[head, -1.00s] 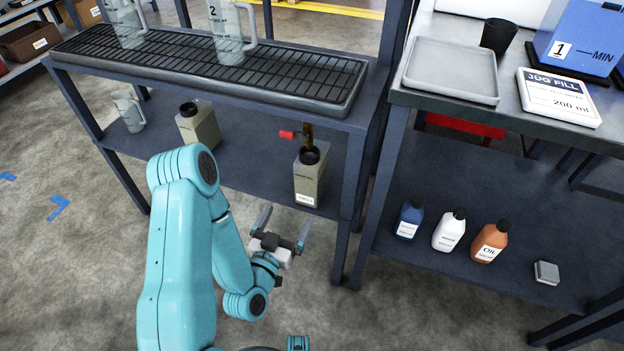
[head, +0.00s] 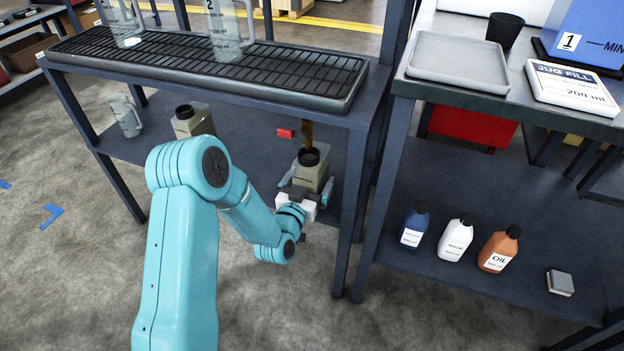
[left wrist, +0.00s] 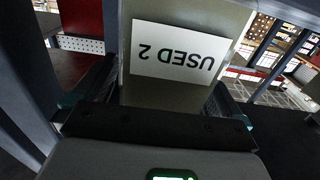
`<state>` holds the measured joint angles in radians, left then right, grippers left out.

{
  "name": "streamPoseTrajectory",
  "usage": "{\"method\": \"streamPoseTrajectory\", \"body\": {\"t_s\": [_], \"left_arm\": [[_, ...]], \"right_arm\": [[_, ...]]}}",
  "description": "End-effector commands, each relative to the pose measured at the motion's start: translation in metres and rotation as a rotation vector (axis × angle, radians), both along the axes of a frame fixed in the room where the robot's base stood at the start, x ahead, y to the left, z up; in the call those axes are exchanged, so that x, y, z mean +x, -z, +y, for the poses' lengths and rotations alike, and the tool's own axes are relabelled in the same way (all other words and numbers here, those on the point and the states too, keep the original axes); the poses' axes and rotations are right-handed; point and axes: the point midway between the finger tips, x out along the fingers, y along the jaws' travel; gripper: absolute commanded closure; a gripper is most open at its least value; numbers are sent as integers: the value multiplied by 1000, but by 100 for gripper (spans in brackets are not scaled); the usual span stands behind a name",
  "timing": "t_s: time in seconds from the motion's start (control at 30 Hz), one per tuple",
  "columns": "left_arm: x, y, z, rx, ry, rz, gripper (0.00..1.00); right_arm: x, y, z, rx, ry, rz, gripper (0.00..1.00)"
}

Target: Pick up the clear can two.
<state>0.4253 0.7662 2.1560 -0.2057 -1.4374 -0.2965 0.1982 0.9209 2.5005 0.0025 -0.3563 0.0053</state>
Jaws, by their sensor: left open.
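A grey-beige square can (head: 311,176) with a black open neck stands on the lower shelf of the left rack, near its front right corner. In the left wrist view its label (left wrist: 180,52) appears upside down and reads "USED 2". My left gripper (head: 303,191) is open in front of this can, with one finger on each side of it. In the left wrist view the can (left wrist: 160,92) fills the gap between the fingers; I cannot tell whether they touch it. A similar can (head: 194,121) stands further left, its label not visible. My right gripper is not in view.
Clear jugs, one marked 2 (head: 228,38), stand on the black grate (head: 300,68) above. A small clear jug (head: 126,116) is at the shelf's left. A red-handled tap (head: 287,133) is close behind the can. A rack post (head: 352,210) is close right.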

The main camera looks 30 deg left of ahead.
Motion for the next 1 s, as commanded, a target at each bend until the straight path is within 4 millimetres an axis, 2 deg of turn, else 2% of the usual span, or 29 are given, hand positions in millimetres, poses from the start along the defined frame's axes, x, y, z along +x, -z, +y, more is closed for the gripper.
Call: {"method": "streamPoseTrajectory", "body": {"t_s": [0.1, 0.33, 0.37, 0.6, 0.63, 1.0], "left_arm": [[11, 1, 3, 0, -1, 1, 0], [13, 0, 3, 0, -1, 2, 0], [13, 0, 3, 0, -1, 2, 6], [13, -2, 3, 2, -1, -4, 85], [13, -2, 4, 2, -1, -4, 88], [15, -2, 4, 2, 0, -4, 88]], "right_arm": [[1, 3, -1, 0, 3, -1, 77], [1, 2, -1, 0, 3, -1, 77], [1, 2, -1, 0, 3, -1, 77], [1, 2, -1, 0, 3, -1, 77], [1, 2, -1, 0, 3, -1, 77], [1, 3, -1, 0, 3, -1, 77]]}}
